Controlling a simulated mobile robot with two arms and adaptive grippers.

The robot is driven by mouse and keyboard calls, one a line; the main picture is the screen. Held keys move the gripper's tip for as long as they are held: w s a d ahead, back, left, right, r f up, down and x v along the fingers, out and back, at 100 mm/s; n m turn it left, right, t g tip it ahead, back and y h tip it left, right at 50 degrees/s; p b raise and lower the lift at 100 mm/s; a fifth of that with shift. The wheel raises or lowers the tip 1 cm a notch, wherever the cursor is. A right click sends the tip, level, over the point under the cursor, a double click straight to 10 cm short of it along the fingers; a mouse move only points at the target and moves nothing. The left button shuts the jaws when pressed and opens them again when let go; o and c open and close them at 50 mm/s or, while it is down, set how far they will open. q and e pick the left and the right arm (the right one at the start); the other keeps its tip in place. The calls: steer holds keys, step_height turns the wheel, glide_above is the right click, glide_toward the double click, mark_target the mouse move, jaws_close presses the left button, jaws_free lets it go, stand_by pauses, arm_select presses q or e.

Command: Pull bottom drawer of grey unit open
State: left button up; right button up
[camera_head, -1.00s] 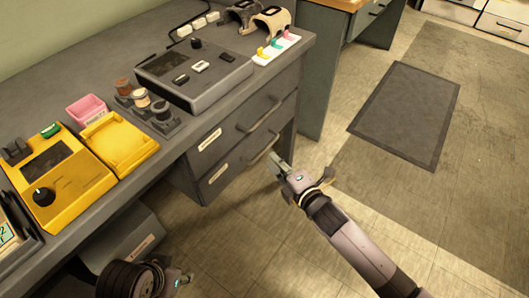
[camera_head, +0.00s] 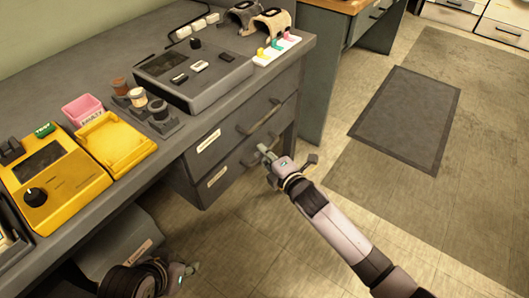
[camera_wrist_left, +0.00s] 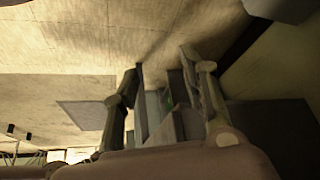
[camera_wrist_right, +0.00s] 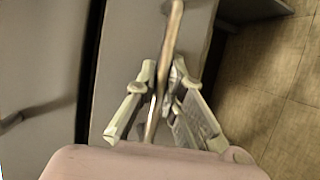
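The grey unit (camera_head: 190,185) hangs under the desk with two drawers, each with a bar handle and a label. The bottom drawer (camera_head: 208,192) looks closed or nearly so. My right gripper (camera_head: 266,154) is at its handle, partly hiding it. In the right wrist view the bottom drawer's handle (camera_wrist_right: 172,40) runs between the open fingers (camera_wrist_right: 163,75), with small gaps apparent at the tips. The top drawer's handle (camera_head: 259,117) is above, and its front (camera_wrist_right: 40,60) shows at left in the right wrist view. My left gripper (camera_head: 185,273) is open and empty, low at the front (camera_wrist_left: 165,65).
The desk (camera_head: 75,125) carries a yellow device (camera_head: 60,180), a pink box (camera_head: 83,110) and a dark control console (camera_head: 190,75). A grey box (camera_head: 120,245) stands below at left. The floor to the right is clear, with a dark mat (camera_head: 405,115).

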jaws_close()
arm_select(q)
steer(key=shift+s, duration=0.1)
arm_select(e)
steer(key=shift+s+d, duration=0.1)
stand_by(0.3)
arm_select(q)
steer(key=s+f+g+p, duration=0.1)
steer(key=f+p, duration=0.3)
steer(key=f, duration=0.5)
steer(key=s+f+g+p, duration=0.2)
steer(key=s+f+p, duration=0.1)
steer(key=f, duration=0.6)
steer(key=shift+s+a+f+p, duration=0.15)
steer(key=shift+s+a+p, duration=0.1)
steer(key=shift+a+p, duration=0.35)
arm_select(e)
steer(key=s+d, duration=0.6)
steer(key=d, duration=0.3)
steer(key=s+d, duration=0.7)
steer(key=d, duration=0.2)
steer(key=shift+s+d, duration=0.25)
steer(key=shift+d, duration=0.1)
arm_select(q)
steer(key=shift+d, duration=0.15)
